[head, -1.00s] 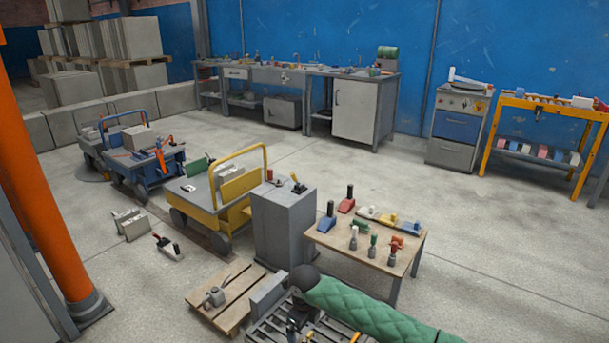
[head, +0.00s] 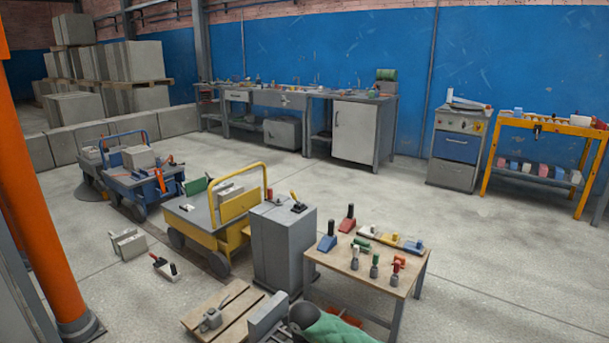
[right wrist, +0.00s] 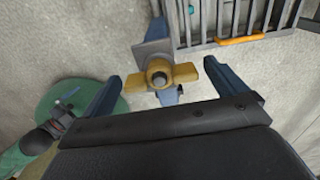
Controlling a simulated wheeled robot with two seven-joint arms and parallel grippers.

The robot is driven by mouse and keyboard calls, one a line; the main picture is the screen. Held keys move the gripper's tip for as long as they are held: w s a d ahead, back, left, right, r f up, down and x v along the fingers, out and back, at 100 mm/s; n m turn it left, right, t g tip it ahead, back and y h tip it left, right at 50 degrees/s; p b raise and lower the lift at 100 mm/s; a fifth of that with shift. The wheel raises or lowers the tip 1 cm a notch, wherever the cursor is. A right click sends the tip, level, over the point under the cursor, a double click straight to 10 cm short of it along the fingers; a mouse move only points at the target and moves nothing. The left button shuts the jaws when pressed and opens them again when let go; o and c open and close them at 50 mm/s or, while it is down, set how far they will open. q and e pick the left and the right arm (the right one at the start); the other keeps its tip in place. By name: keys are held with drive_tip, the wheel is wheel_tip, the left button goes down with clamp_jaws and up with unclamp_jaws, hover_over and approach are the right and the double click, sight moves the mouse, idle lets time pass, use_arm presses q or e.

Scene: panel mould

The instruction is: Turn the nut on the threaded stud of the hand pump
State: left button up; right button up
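In the right wrist view, a yellow two-winged nut (right wrist: 158,74) sits around the end of a stud, with a grey plate (right wrist: 153,52) behind it and a blue part below. My right gripper (right wrist: 172,86) is open, with one blue finger on each side of the nut. Both fingers appear apart from its wings; how far the nut lies beyond the fingertips is hard to tell. The nut and pump cannot be made out in the head view. No fingers of my left gripper can be made out in either view.
A grey slatted rack (right wrist: 236,30) with an orange handle (right wrist: 240,40) lies beyond the nut. A green disc (right wrist: 112,108) is at the left. In the head view, a wooden tool table (head: 335,262), a grey cabinet (head: 283,250) and a pallet (head: 235,318) stand nearby.

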drive_tip(key=c, duration=0.9)
drive_tip(key=shift+r+m+p, duration=0.15)
drive_tip(key=shift+m+p, duration=0.15)
drive_tip(key=shift+m, duration=0.1)
drive_tip(key=shift+c, duration=0.5)
drive_tip(key=shift+m+p, duration=0.4)
drive_tip(key=shift+m, duration=0.5)
drive_tip(key=c, duration=0.3)
drive_tip(key=shift+m, duration=0.5)
drive_tip(key=shift+c, duration=0.3)
drive_tip(key=shift+m+p, duration=0.5)
drive_tip(key=shift+m, duration=0.5)
clamp_jaws()
drive_tip(key=shift+m+p, duration=0.45)
drive_tip(key=shift+m, duration=0.25)
